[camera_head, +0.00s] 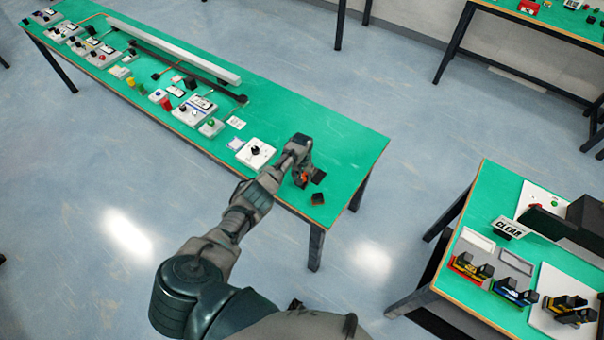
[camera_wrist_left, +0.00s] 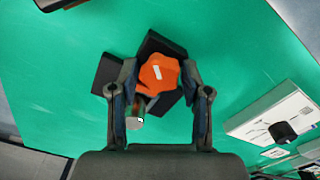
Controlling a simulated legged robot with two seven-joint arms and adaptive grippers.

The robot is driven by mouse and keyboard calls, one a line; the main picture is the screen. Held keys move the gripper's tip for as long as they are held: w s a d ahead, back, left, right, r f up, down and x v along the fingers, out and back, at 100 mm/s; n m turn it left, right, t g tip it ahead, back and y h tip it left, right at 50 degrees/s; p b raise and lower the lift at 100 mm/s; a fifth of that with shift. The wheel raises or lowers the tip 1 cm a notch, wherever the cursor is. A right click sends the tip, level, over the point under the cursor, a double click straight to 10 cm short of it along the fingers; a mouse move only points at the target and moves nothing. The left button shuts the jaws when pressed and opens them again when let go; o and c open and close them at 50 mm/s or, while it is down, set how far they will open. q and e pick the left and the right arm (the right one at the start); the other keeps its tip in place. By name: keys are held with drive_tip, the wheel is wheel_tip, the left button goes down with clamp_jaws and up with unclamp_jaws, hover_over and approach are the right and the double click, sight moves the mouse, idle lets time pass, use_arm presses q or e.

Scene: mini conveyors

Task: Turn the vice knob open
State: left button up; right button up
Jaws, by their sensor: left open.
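The orange vice knob (camera_wrist_left: 158,73) has a lobed rim and a white mark on its top. It sits on the black vice (camera_wrist_left: 160,44) on the green table. A sliver of the knob shows in the head view (camera_head: 304,177). My left gripper (camera_head: 306,181) is over the vice at the table's near right end. In the left wrist view the left gripper (camera_wrist_left: 159,78) is open, one finger on each side of the knob. I cannot tell whether the fingers touch it. A short cylinder with a grey end (camera_wrist_left: 134,121) lies beside the knob, near the left finger.
A white panel with a black knob (camera_head: 256,153) lies left of the gripper. A small dark block (camera_head: 318,198) stands near the table's right edge. Several control boxes and a long grey bar (camera_head: 175,53) fill the far part. Another table (camera_head: 470,220) stands at right.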

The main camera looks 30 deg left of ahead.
use_arm(q)
wheel_tip(320, 180, up, 12)
idle(0.4)
drive_tip(key=shift+w+f, duration=0.1)
drive_tip(key=shift+f, duration=0.05)
